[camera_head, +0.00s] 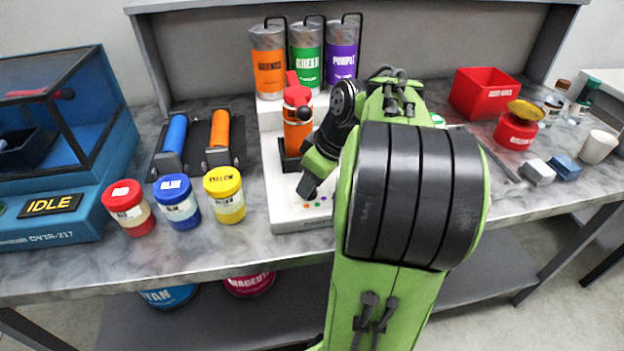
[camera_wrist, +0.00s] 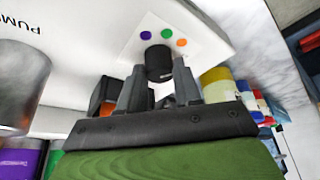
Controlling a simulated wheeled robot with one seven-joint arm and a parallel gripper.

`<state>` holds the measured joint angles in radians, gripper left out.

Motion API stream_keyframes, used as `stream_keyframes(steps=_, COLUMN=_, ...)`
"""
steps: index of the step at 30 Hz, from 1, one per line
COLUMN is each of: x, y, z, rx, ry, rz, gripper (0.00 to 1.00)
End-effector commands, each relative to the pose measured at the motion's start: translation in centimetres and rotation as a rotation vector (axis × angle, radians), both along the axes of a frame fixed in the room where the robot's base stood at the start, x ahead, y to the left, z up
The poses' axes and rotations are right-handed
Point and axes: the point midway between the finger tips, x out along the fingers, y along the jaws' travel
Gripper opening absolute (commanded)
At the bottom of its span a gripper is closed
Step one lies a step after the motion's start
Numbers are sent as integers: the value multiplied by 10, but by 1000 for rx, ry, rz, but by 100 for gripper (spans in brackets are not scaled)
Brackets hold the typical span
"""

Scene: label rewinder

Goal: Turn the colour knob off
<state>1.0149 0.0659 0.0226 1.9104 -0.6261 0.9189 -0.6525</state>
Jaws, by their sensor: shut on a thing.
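The colour knob (camera_wrist: 159,62) is a dark round knob on the white panel of the dispenser, with purple, green and orange dots beside it in the wrist view. My gripper (camera_wrist: 160,80) has its two dark fingers on either side of the knob and is shut on it. In the head view my gripper (camera_head: 308,186) reaches down to the front of the white dispenser base (camera_head: 290,222). There the knob is hidden behind the fingers, and a few coloured dots show just below them. I cannot tell which dot the knob points to.
Orange, green and purple canisters (camera_head: 268,62) stand on the dispenser's back. Red, blue and yellow paint jars (camera_head: 128,212) stand left of the base. A roller tray (camera_head: 196,132) lies behind them. A red box (camera_head: 482,95) and small bottles stand at the right.

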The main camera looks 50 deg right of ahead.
Motion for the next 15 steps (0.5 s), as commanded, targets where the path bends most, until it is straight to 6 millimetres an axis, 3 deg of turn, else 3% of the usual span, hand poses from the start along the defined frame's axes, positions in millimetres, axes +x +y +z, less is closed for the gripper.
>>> stream_keyframes(steps=15, x=0, y=3, z=0, rx=-1, ry=-2, rz=-375, gripper=3)
